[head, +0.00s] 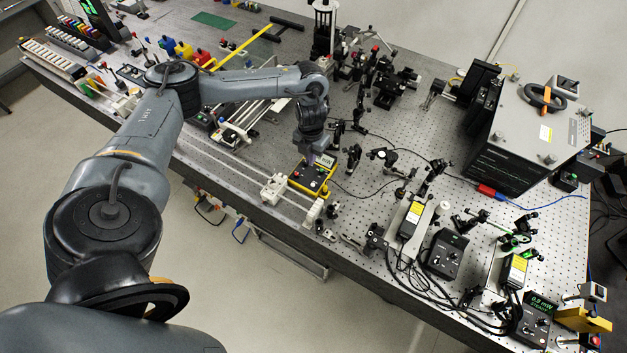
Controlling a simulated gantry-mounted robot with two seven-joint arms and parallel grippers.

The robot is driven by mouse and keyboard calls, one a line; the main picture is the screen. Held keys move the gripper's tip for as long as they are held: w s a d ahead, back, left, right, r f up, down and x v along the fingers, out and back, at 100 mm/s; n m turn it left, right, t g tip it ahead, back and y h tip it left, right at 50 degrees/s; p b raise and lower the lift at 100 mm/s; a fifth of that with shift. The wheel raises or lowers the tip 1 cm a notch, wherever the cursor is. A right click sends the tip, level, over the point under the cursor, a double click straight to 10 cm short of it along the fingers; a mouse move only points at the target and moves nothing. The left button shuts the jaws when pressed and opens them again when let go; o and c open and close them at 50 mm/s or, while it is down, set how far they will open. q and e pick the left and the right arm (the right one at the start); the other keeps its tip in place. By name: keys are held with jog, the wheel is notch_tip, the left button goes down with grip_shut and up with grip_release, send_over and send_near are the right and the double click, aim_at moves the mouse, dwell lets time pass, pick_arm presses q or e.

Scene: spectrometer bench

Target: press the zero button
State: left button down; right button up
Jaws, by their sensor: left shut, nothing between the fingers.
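A small black box with yellow edges (311,178) sits near the front edge of the bench, in the middle of the head view. It has a small lit display and a few small knobs or buttons on top, one of them red. I cannot read which is the zero button. My left gripper (318,151) points down at the back of this box, close to its display. It is shut and empty; its fingertips are small and partly hidden, so I cannot tell whether they touch the box. My right gripper is not in view.
Optical mounts (378,80) crowd the bench behind the box. A white block (275,188) on rails is left of it. A large dark instrument (515,130) stands at the right. A power meter (536,318) with a green readout is at the bottom right.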

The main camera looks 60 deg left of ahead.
aim_at(313, 184)
pick_arm(q)
jog(key=shift+w+d+r, duration=0.1)
jog(key=shift+w+r, duration=0.1)
jog(key=shift+w, duration=0.1)
jog(key=shift+f, duration=0.1)
notch_tip(313, 184, down, 14)
jog(key=shift+r+p, duration=0.1)
jog(key=shift+p, duration=1)
